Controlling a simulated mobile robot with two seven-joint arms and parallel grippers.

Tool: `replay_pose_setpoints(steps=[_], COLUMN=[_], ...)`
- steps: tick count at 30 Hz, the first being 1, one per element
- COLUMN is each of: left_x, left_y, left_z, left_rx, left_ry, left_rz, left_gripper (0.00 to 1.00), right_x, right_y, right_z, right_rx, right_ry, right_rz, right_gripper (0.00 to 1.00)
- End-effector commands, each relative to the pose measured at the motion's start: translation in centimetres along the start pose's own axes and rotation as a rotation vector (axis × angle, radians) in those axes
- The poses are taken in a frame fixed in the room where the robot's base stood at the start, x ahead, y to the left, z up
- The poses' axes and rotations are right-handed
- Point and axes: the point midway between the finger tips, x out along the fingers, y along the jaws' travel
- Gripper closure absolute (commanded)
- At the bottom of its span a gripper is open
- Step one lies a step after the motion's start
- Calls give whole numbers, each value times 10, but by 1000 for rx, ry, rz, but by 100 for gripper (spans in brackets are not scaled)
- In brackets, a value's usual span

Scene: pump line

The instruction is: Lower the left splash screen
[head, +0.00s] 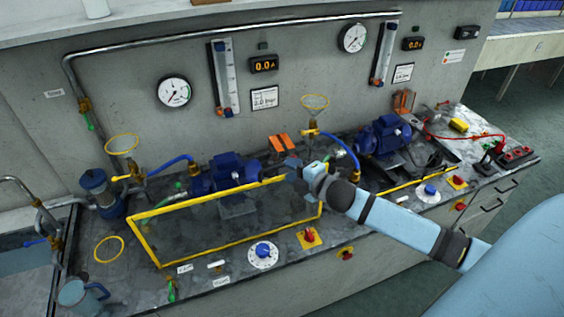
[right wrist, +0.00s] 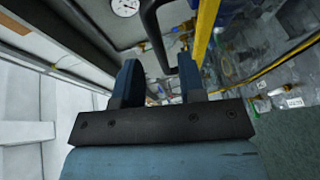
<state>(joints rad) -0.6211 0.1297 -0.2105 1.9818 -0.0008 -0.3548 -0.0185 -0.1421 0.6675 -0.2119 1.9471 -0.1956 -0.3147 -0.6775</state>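The left splash screen (head: 228,222) is a clear panel in a yellow frame. It stands raised and tilted in front of the left blue pump (head: 228,172), with its long lower edge near the bench front. My right gripper (head: 293,168) is at the screen's upper right corner. In the right wrist view, my right gripper (right wrist: 160,82) has its two blue fingers apart. A yellow frame bar (right wrist: 205,32) passes beside the right finger, not clearly between the fingers. Whether they touch is hard to tell. My left gripper is not in view.
A white dial with a blue knob (head: 263,251) and a red switch on a yellow plate (head: 309,237) sit at the bench front. A blue hose (head: 345,150) and a second blue pump (head: 384,136) stand right of my gripper. A jug (head: 80,296) stands front left.

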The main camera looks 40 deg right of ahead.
Motion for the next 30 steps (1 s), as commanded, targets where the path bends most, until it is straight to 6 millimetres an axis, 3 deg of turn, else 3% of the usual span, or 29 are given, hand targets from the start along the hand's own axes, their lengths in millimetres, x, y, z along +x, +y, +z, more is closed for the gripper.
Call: replay_pose_setpoints(steps=[7,19,20,24,30], left_x=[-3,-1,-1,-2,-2], left_y=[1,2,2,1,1], left_z=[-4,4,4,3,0], left_rx=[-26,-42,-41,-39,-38], left_ry=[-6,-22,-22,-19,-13], left_rz=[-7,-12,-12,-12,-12], left_gripper=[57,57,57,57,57], right_x=[34,42,42,42,42], right_y=[2,0,0,0,0], right_z=[0,0,0,0,0], right_rx=[0,1,1,1,1], right_ry=[-1,1,1,1,1], right_rz=[1,-1,-1,0,0], right_gripper=[63,63,65,98,100])
